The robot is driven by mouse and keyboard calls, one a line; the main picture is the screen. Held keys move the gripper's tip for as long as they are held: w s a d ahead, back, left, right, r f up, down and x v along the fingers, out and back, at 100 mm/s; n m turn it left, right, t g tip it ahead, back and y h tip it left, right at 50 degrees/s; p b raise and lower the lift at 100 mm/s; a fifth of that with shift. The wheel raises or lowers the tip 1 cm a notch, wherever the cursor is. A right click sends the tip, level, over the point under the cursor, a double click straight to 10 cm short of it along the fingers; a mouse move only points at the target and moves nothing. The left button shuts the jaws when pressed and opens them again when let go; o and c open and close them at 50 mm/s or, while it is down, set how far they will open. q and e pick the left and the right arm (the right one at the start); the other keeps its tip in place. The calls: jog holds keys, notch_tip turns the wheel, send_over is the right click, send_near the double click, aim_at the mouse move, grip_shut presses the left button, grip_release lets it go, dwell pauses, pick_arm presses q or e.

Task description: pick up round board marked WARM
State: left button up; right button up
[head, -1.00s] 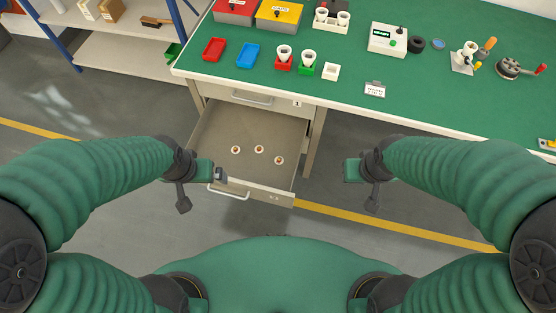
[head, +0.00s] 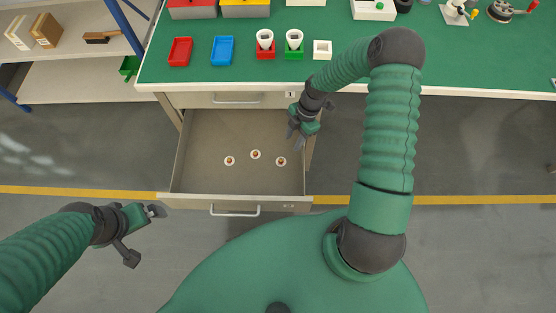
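Three small round white boards with brownish-red centres lie in the open drawer: a left one (head: 230,161), a middle one (head: 255,154) and a right one (head: 281,161). Any marking on them is too small to read, so I cannot tell which says WARM. My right gripper (head: 296,138) points down over the drawer's right side, above and right of the right board, apart from it. Its fingers look open and empty. My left gripper (head: 146,234) is open and empty, left of the drawer front and outside it.
The drawer (head: 190,180) is pulled out below the green bench (head: 400,60), its handle (head: 235,211) toward me. On the bench stand a red tray (head: 180,51), a blue tray (head: 223,50), white cups on red and green bases, and a white block (head: 322,50). A shelf (head: 75,75) stands at left.

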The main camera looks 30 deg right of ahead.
send_near(282, 160)
jog(key=shift+b+x, duration=0.35)
jog(key=shift+x, duration=0.45)
jog(key=a+f, duration=0.1)
jog(key=a, duration=0.2)
jog(key=shift+w+f+b, duration=0.1)
jog(key=shift+f+b, duration=0.2)
jog(key=shift+f, duration=0.1)
jog(key=f, duration=0.1)
jog(key=d+f, duration=0.1)
jog(key=f, duration=0.2)
jog(key=shift+d+f+b, duration=0.25)
jog(key=shift+f+b, duration=0.15)
jog(key=shift+d+f, duration=0.1)
jog(key=shift+a, duration=0.65)
jog(key=c, duration=0.5)
jog(key=shift+r, duration=0.25)
jog(key=shift+c, duration=1.1)
jog(key=shift+d, duration=0.15)
grip_shut()
jog(key=shift+d+f, duration=0.15)
jog(key=shift+d, duration=0.1)
pick_arm(q)
jog(key=a+f, duration=0.2)
jog(key=f, duration=0.1)
jog(key=shift+w, duration=0.2)
